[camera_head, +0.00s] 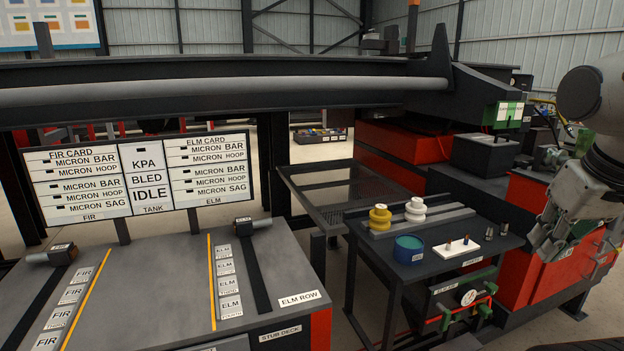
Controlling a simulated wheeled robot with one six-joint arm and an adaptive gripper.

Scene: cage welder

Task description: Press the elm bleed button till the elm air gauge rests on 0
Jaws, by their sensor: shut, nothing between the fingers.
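A small round white-faced gauge (468,297) sits on a dark panel with red and green pipe fittings, below the small dark table. A small label (444,289), which seems to read elm air, is just left of it. The gauge needle is too small to read. I cannot make out the elm bleed button for certain. My gripper (545,250) is at the right edge, shut and empty, above and to the right of the gauge and apart from it.
The dark side table (440,237) holds yellow and white spools, a teal tub (408,250) and a white plate with small pegs. A red cabinet (535,270) stands behind my gripper. The grey stub deck (170,290) and a card board (140,174) are at left.

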